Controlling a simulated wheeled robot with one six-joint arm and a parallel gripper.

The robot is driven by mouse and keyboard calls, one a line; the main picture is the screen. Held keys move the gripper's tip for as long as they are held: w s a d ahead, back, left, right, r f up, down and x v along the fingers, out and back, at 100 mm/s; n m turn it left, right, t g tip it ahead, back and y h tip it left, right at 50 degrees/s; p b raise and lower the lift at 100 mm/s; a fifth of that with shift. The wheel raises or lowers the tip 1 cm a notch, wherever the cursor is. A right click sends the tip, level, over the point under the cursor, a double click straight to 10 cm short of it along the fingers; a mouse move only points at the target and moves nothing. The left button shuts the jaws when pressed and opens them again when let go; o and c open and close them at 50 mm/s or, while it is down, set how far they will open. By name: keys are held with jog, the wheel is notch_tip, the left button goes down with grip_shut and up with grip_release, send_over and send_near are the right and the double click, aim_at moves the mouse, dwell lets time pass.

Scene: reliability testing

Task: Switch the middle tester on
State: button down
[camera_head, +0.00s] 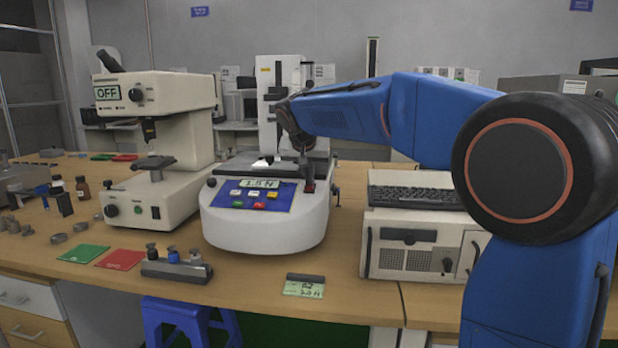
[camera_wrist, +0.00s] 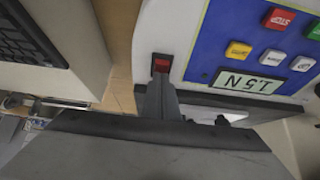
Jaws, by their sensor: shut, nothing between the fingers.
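The middle tester (camera_head: 265,232) is a white rounded machine with a blue panel (camera_head: 250,195) of coloured buttons. Its display (camera_head: 260,184) is lit and reads 1.5 N; it also shows upside down in the wrist view (camera_wrist: 251,83). A red rocker switch (camera_wrist: 161,63) in a black frame sits at the panel's side, at the tester's right in the head view (camera_head: 309,186). My gripper (camera_wrist: 160,80) is shut and empty, with its fingertips right at the switch; whether they touch it I cannot tell. The fingers cover the switch's near edge.
A cream tester (camera_head: 150,205) with a display reading OFF stands at the left. A beige unit with a keyboard (camera_head: 415,197) stands close on the right.

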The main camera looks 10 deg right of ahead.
jog(key=shift+s+f, duration=0.1)
jog(key=shift+f, duration=0.35)
jog(key=shift+s+a+f, duration=0.25)
jog(key=shift+s+f, duration=0.2)
jog(key=shift+s, duration=0.2)
jog(key=shift+s+r, duration=0.1)
jog(key=shift+r, duration=0.15)
jog(key=v, duration=1.4)
jog(key=shift+s+a, duration=0.15)
jog(key=shift+s, duration=0.25)
jog(key=shift+w+r+t, duration=0.15)
jog(key=shift+w+t, duration=0.25)
jog(key=shift+t, duration=0.1)
